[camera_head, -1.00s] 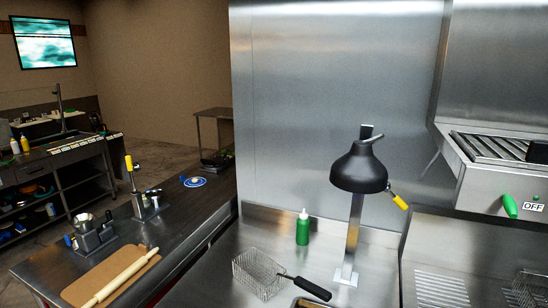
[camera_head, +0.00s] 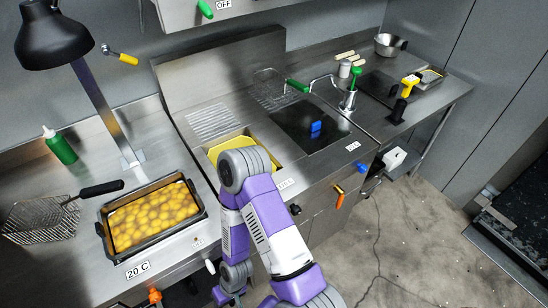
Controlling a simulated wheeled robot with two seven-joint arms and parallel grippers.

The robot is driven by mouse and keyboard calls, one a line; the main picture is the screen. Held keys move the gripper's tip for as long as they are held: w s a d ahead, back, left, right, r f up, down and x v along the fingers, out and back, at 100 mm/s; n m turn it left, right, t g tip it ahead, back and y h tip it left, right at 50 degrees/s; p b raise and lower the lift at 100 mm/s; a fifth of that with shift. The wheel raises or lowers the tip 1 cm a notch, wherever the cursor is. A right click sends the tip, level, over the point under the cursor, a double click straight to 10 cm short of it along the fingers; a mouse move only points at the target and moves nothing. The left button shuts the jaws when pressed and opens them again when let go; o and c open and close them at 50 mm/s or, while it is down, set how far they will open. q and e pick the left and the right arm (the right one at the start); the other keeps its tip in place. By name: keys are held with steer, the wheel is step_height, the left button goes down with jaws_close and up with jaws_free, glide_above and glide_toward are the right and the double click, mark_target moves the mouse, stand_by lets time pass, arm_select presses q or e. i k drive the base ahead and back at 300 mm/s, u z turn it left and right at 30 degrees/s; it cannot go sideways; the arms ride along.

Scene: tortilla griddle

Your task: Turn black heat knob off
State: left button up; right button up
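A small black knob (camera_head: 295,209) shows on the front of the steel counter, just right of my purple and white arm, below the fryer's temperature label (camera_head: 287,183). Its exact setting is too small to tell. My arm (camera_head: 262,215) rises from the bottom middle, bends over the fryer basin (camera_head: 222,147) and folds back down along the counter front. It hides part of the basin and of the front panel. No gripper fingers can be made out on it. My other arm does not show.
A tray of yellow food (camera_head: 150,222) sits at the left behind a "20 C" label (camera_head: 137,270). An orange knob (camera_head: 153,295), a white knob (camera_head: 210,266), an orange handle (camera_head: 340,197) and a blue knob (camera_head: 362,168) line the front. Floor (camera_head: 420,235) is free at right.

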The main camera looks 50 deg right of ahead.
mark_target(296, 210)
steer(key=z, duration=1.45)
steer(key=k, duration=0.1)
steer(key=z, duration=0.05)
